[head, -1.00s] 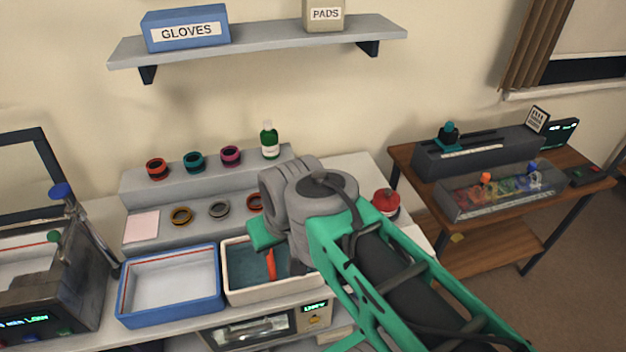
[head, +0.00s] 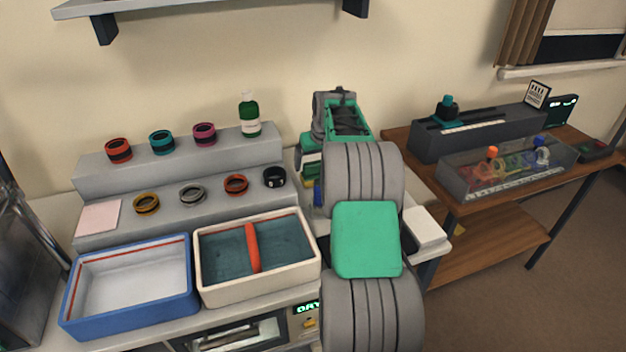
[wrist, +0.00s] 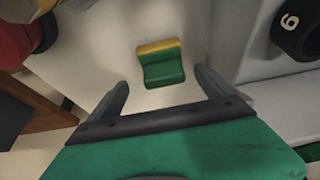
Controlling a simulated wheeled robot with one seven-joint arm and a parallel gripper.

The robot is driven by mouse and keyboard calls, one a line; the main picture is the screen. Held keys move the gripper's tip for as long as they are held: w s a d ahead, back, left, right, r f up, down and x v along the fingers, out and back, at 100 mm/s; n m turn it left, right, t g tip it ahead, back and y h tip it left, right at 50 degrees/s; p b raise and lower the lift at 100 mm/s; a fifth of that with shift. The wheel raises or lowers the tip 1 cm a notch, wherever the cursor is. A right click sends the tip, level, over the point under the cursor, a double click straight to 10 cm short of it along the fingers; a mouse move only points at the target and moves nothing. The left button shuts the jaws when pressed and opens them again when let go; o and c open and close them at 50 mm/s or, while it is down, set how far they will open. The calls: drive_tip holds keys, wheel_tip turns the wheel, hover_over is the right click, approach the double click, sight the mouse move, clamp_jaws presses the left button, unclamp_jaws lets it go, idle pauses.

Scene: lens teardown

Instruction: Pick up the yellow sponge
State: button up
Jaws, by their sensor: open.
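In the wrist view the sponge (wrist: 160,49) lies on the pale bench top, with a yellow strip along its far side and a green near part. My gripper (wrist: 161,78) is open and empty. Its two grey fingers stand apart, one to each side of the sponge's near side, with the sponge roughly centred ahead of them and clear space around it.
A black ring (wrist: 297,28) marked 6 sits on the stepped stand (head: 180,165), right of the sponge in the wrist view. A red round object (wrist: 17,38) is at left. A blue tray (head: 127,320) and a cream tray (head: 262,287) stand in front of the stand.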

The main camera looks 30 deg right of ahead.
sight(312, 169)
drive_tip(key=x, duration=0.5)
drive_tip(key=shift+w+a+r, duration=0.1)
drive_tip(key=shift+w+a, duration=0.1)
drive_tip(key=shift+w, duration=0.05)
drive_tip(key=shift+c, duration=0.5)
drive_tip(key=c, duration=1.4)
